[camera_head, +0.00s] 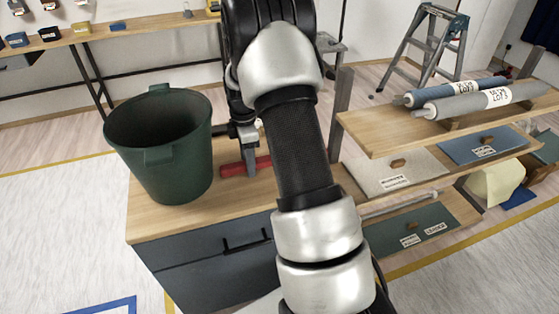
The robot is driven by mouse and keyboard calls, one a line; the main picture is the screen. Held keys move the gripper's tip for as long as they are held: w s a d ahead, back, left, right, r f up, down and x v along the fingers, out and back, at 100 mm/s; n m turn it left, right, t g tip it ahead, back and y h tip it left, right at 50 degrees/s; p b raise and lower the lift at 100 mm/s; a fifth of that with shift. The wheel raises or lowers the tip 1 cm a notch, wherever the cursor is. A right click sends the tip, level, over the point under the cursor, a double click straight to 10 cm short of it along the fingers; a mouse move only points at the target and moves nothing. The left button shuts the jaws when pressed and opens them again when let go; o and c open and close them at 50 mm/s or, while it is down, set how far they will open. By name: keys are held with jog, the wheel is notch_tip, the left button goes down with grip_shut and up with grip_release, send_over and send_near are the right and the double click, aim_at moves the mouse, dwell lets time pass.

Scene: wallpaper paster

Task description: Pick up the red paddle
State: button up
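The red paddle (234,169) lies on the wooden bench top, just right of the green bucket. Only a short red part of it shows; my arm hides its right side. My gripper (246,146) is directly above the red part, pointing down, close to it or touching it. I cannot tell whether the fingers are around it or only over it. The fingertips are small and partly covered by my arm, so their opening does not show.
A dark green bucket (160,150) stands on the bench (235,218) left of my gripper. At right, a wooden shelf (385,135) holds rolls (485,99) and sample boards (400,171). A stepladder (425,45) stands behind. The bench's front left is clear.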

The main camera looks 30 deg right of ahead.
jog(key=c, duration=1.1)
jog(key=shift+r, duration=0.1)
jog(key=shift+s+d+r+p, duration=0.15)
jog(key=shift+r+p, duration=0.15)
jog(key=shift+r, duration=0.25)
notch_tip(320, 180, up, 10)
jog(key=r+p, duration=0.1)
jog(key=p, duration=0.1)
jog(key=s+d, duration=0.4)
jog(key=s, duration=0.1)
jog(key=s+d, duration=0.4)
jog(key=s, duration=0.1)
jog(key=s+d, duration=0.4)
jog(key=s, duration=0.1)
jog(key=shift+s+d+f+p, duration=0.15)
jog(key=shift+f+p, duration=0.15)
jog(key=shift+f, duration=0.1)
